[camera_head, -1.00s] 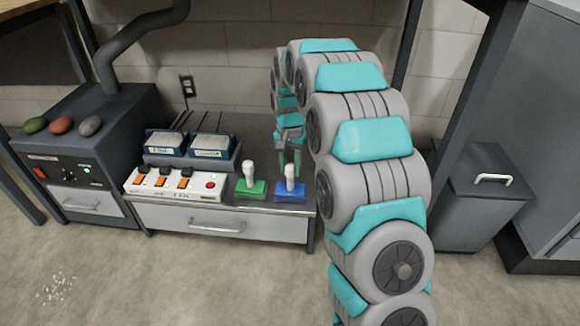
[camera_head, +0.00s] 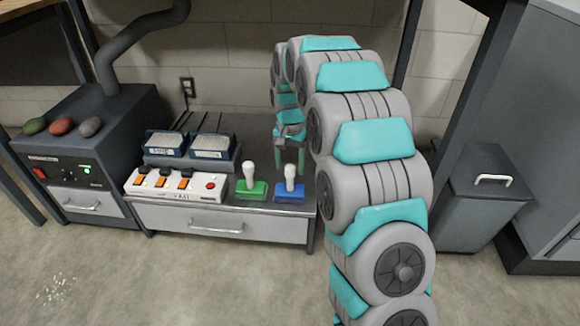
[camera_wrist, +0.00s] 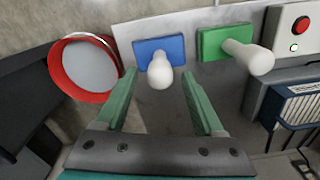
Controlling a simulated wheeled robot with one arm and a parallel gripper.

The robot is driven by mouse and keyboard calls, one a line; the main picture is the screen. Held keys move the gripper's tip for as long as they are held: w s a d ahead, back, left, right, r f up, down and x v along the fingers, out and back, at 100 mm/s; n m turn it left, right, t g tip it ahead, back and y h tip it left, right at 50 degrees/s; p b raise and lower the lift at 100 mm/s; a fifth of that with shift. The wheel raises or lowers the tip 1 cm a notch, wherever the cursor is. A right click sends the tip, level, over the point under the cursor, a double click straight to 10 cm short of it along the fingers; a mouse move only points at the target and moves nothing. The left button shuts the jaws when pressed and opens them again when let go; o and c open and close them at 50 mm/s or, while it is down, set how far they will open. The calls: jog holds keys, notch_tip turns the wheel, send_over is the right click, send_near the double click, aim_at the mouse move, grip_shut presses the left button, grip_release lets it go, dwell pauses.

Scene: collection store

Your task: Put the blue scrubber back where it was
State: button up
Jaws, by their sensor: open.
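The blue scrubber (camera_head: 290,191) stands upright on the low bench's top near its front edge, white handle up. It also shows in the wrist view (camera_wrist: 146,52), its white knob between and beyond my fingers. A green scrubber (camera_head: 251,189) stands just left of it in the head view, and right of it in the wrist view (camera_wrist: 211,45). My gripper (camera_head: 290,160) is open and empty, behind the blue scrubber in the head view. In the wrist view its two green fingers (camera_wrist: 157,100) are spread apart, not touching the scrubber.
A power strip (camera_head: 175,184) and two dark trays (camera_head: 212,146) occupy the bench's left. A grey box (camera_head: 80,150) with three stones stands further left. A red-rimmed round container (camera_wrist: 85,68) is beside the bench. White specks (camera_head: 57,290) lie on the floor.

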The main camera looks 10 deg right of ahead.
notch_tip(320, 180, up, 6)
jog(key=shift+r+p, duration=0.1)
jog(key=shift+p, duration=0.3)
jog(key=shift+s+r, duration=0.2)
jog(key=shift+s, duration=0.05)
jog(key=s+r+n, duration=0.2)
jog(key=s+r, duration=0.1)
jog(key=s, duration=0.7)
jog(key=s+r+n, duration=0.1)
jog(key=s+r, duration=0.1)
jog(key=s, duration=0.7)
jog(key=s+f+n+g, duration=0.1)
jog(key=s, duration=1.1)
jog(key=s+f+n, duration=0.1)
jog(key=s+n, duration=0.1)
jog(key=s, duration=1)
jog(key=shift+f+n+g, duration=0.3)
jog(key=shift+g, duration=0.1)
